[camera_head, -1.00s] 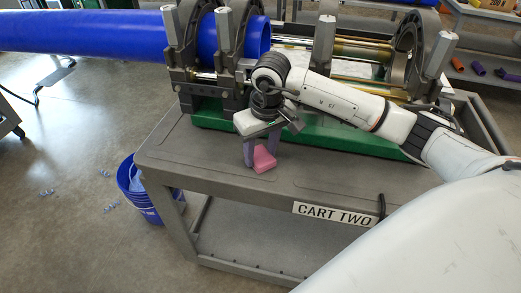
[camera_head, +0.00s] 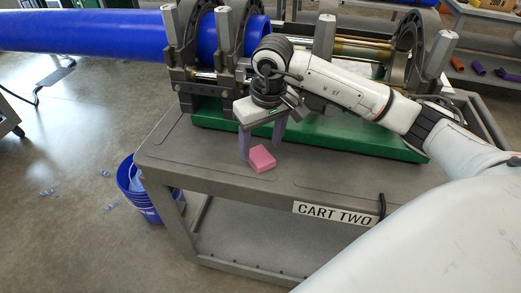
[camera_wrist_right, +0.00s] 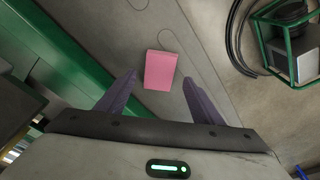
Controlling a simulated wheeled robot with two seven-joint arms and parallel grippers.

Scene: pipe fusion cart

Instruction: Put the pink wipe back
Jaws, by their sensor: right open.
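The pink wipe (camera_head: 262,159) is a small folded block lying on the grey cart top near its front edge. My right gripper (camera_head: 262,154) is just above and behind it, fingers pointing down and spread apart. In the right wrist view the wipe (camera_wrist_right: 160,70) lies beyond the open purple fingertips (camera_wrist_right: 158,80), roughly centred between them, and nothing is held. My left gripper is not in view.
The green machine base (camera_head: 315,135) carries clamps and a blue pipe (camera_head: 90,32) behind the wipe. Blue buckets (camera_head: 137,190) stand on the floor left of the cart (camera_head: 215,178). The cart top right of the wipe is clear.

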